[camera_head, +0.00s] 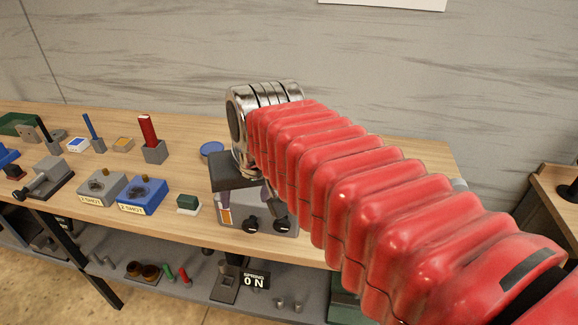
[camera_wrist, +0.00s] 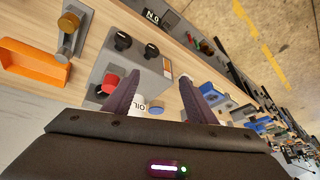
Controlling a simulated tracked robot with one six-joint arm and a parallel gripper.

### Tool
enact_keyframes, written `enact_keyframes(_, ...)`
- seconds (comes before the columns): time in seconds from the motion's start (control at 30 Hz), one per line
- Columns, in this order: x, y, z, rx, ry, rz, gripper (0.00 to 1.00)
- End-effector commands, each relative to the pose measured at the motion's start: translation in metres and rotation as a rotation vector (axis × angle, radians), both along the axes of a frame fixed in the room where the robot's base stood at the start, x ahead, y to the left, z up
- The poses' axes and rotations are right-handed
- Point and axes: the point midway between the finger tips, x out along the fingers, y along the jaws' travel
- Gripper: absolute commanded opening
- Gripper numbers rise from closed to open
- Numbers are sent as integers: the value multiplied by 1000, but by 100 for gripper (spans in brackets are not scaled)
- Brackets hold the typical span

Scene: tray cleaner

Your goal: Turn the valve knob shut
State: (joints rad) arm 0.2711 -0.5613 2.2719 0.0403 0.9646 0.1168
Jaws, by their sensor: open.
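A grey box with two black knobs stands below my gripper; its front shows in the head view (camera_head: 262,212). In the wrist view the same box (camera_wrist: 142,62) carries black knobs (camera_wrist: 123,40) on one face and a red round knob (camera_wrist: 109,83) on another. The red knob lies beside my left finger, partly covered by it. I cannot tell for sure which knob is the valve knob. My gripper (camera_wrist: 160,77) is open, its two dark fingers apart, with nothing held between them. In the head view my arm hides much of it and the box's right side.
A white cylinder marked OIL (camera_wrist: 138,104) and a blue disc (camera_wrist: 156,107) show between the fingers. An orange tray (camera_wrist: 35,63) and a grey fitting with a brass cap (camera_wrist: 69,22) lie left. Blue and grey blocks (camera_head: 143,193) and a red-handled tool (camera_head: 148,130) stand on the bench.

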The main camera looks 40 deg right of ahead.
Motion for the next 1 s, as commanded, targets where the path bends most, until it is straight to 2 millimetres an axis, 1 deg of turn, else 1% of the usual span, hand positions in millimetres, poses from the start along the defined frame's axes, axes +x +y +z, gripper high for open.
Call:
enact_keyframes(0.03,7,-17,7,14,1,-61,51)
enact_keyframes(0.17,19,-59,23,52,1,-209,51)
enact_keyframes(0.2,22,-72,28,63,-1,-254,51)
enact_keyframes(0.3,27,-105,38,92,-5,-360,51)
enact_keyframes(0.4,29,-131,45,113,-10,-440,51)
enact_keyframes(0.5,29,-147,49,126,-13,-489,51)
enact_keyframes(0.63,29,-153,51,132,-14,-510,51)
enact_keyframes(1.0,29,-153,49,132,-14,-507,51)
